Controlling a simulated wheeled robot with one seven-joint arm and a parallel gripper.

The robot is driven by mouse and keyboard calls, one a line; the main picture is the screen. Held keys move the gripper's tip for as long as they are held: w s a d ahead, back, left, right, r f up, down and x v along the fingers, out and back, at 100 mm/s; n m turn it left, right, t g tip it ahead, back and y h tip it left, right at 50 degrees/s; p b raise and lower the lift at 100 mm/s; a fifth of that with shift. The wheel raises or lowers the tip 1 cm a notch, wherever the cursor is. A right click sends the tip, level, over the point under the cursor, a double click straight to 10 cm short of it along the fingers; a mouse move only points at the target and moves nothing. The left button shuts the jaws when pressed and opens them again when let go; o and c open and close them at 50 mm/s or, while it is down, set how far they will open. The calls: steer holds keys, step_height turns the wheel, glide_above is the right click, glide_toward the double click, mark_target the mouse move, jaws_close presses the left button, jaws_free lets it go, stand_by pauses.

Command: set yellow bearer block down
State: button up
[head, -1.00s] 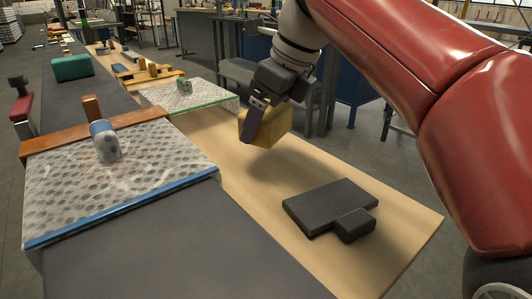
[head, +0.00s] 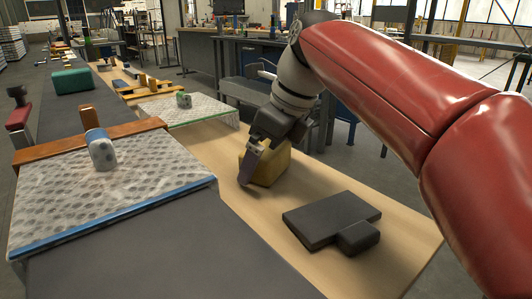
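The yellow bearer block (head: 271,168) is at the wooden tabletop (head: 215,150), right of the bubble-wrapped panel. Its lower edge looks at or very near the wood; exact contact is hard to tell. My gripper (head: 256,170) reaches down over it from the upper right, with one dark finger along the block's left side. The other finger is hidden behind the block and the hand. The gripper appears shut on the block.
Dark grey blocks (head: 330,216) lie on the wood in front of the yellow block. A bubble-wrapped panel (head: 150,185) with a blue edge is at left. A smaller wrapped panel (head: 203,111) with a green edge lies behind. Bare wood separates them.

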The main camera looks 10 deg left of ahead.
steer(key=p+v, duration=0.4)
steer(key=v, duration=0.8)
steer(key=shift+r, duration=0.2)
